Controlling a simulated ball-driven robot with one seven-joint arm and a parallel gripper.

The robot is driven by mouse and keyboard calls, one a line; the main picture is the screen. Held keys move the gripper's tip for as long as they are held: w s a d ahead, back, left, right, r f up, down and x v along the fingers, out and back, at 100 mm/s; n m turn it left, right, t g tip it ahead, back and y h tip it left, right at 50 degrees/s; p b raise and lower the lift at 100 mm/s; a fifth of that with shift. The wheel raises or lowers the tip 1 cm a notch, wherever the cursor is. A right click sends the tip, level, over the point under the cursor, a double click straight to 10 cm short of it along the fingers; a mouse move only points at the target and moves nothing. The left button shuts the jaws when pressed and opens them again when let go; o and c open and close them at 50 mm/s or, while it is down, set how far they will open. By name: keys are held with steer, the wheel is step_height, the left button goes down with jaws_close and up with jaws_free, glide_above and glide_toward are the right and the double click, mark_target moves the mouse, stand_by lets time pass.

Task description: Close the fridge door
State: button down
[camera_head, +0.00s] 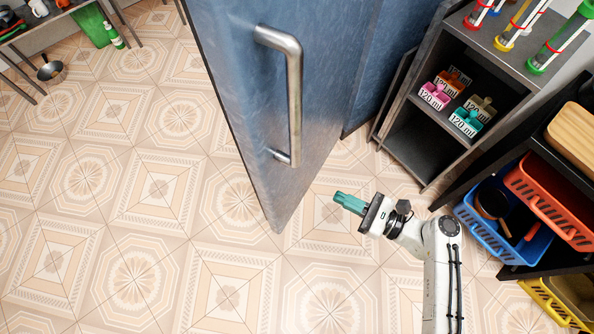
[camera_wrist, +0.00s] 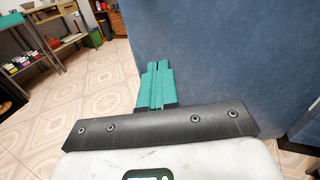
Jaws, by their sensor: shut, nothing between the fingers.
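The blue fridge door (camera_head: 240,110) stands open in the head view, with a metal bar handle (camera_head: 293,95) on the face turned toward me. Its lower corner hangs over the tiled floor. My gripper (camera_head: 338,196) is to the right of the door's lower part, apart from the handle. Its teal fingers are shut and hold nothing. In the wrist view the fingers (camera_wrist: 156,75) point toward the blue door surface (camera_wrist: 230,60), which fills the right side. I cannot tell whether they touch it. The handle is not seen in the wrist view.
A dark shelf (camera_head: 447,152) with small labelled boxes stands right of the fridge. Blue (camera_head: 478,222) and orange (camera_head: 545,215) crates sit near my arm at the right. The tiled floor (camera_head: 110,200) is clear at the left. A pan (camera_head: 50,72) is at the upper left.

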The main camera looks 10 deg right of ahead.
glide_toward(284, 166)
steer(key=shift+m+t, duration=0.3)
steer(key=shift+m, duration=0.1)
steer(key=x, duration=0.7)
steer(key=shift+f, duration=0.35)
